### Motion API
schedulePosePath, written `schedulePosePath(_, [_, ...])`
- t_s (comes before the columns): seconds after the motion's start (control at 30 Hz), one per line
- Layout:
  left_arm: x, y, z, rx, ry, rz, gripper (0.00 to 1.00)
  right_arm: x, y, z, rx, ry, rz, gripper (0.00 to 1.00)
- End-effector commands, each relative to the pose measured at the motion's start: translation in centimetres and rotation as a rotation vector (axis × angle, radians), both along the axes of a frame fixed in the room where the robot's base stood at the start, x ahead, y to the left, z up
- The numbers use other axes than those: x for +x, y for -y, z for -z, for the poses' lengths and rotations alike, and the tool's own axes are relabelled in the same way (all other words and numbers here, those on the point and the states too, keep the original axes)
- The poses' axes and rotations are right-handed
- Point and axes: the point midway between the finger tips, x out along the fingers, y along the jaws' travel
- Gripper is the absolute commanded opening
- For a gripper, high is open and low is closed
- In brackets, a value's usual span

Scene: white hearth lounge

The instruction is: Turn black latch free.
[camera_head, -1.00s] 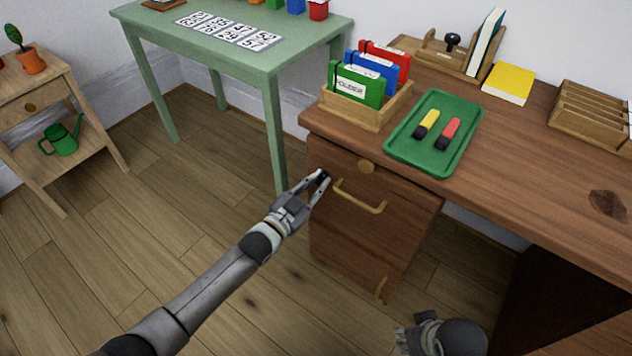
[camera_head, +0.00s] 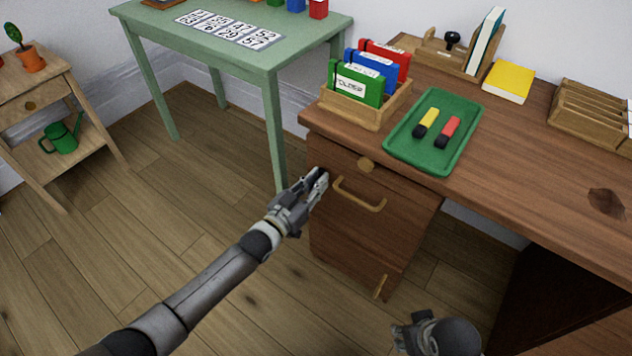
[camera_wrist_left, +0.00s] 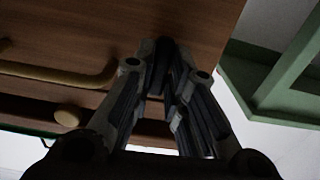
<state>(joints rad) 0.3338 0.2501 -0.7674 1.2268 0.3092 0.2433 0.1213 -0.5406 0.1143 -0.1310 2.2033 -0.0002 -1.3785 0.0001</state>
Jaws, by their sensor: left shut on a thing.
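The black latch is on the upper left of the brown desk's drawer front (camera_head: 345,206). My left gripper (camera_head: 319,181) is at that spot, shut on the latch, and its fingers hide it in the head view. In the left wrist view the left gripper's fingers (camera_wrist_left: 160,85) close in around the dark latch (camera_wrist_left: 160,63) against the wood; it is dim and hard to make out. My right gripper (camera_head: 403,337) is low at the bottom of the head view, away from the desk front, and its fingers are too unclear to judge.
A brass drawer handle (camera_head: 360,196) and a round knob (camera_head: 366,164) are just right of the left gripper. A green table (camera_head: 270,62) stands behind. A green tray (camera_head: 400,150) with two markers and a folder box (camera_head: 350,115) rest on the desk.

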Motion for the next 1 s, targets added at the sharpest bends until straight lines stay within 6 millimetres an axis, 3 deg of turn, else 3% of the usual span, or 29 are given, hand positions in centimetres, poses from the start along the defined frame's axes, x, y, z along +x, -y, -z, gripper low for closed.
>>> schedulePosePath(0.17, [0.0, 0.0, 0.1, -0.003, -0.005, 0.000, 0.00, 0.0, 0.0, 0.0, 0.000, 0.001, 0.000, 0.40])
schedulePosePath(0.2, [0.0, 0.0, 0.1, -0.003, -0.005, -0.001, 0.17, 0.1, 0.0, 0.0, 0.000, 0.001, 0.000, 0.40])
schedulePosePath(0.37, [0.0, 0.0, 0.1, -0.002, -0.003, 0.000, 0.36, 0.1, 0.0, -0.1, 0.001, 0.003, 0.000, 0.40])
schedulePosePath(0.77, [-0.4, -0.3, 0.1, -0.001, -0.002, -0.001, 0.36, 0.3, -0.2, -0.3, 0.003, 0.008, -0.002, 0.40])
schedulePosePath(1.0, [-3.2, -2.3, 0.2, 0.000, -0.004, 0.000, 0.36, 0.2, -0.1, -0.2, 0.002, 0.005, -0.001, 0.40])
